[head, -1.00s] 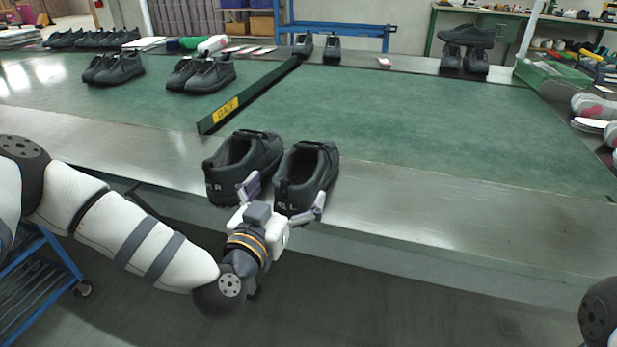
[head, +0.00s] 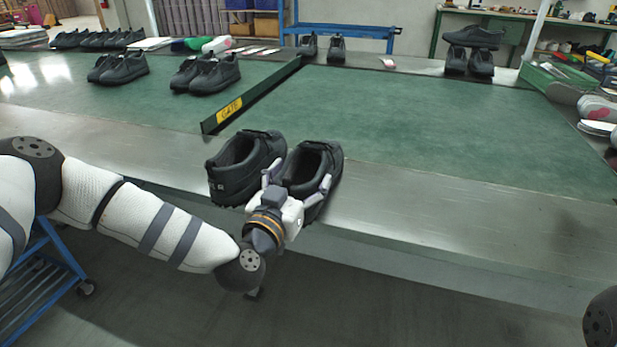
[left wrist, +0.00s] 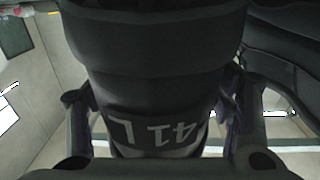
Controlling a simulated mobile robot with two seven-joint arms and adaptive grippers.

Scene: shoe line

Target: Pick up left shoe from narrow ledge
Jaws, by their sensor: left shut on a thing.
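The left shoe (head: 318,167), black, sits upright on the metal ledge (head: 400,210) at the near side of the green belt. My left gripper (head: 300,192) is shut on its heel, one finger on each side. In the left wrist view the heel of the left shoe (left wrist: 160,75) fills the middle, with "41 L" marked on it, between the gripper's fingers (left wrist: 160,115). The matching right shoe (head: 240,165), marked R, stands close on the left. One finger lies in the narrow gap between the shoes. My right gripper is not in view.
A dark gate bar (head: 255,95) with a yellow label crosses the green belt (head: 440,130) behind the shoes. More black shoes (head: 205,73) stand farther back. The ledge to the right is clear. A blue cart (head: 45,275) stands at lower left.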

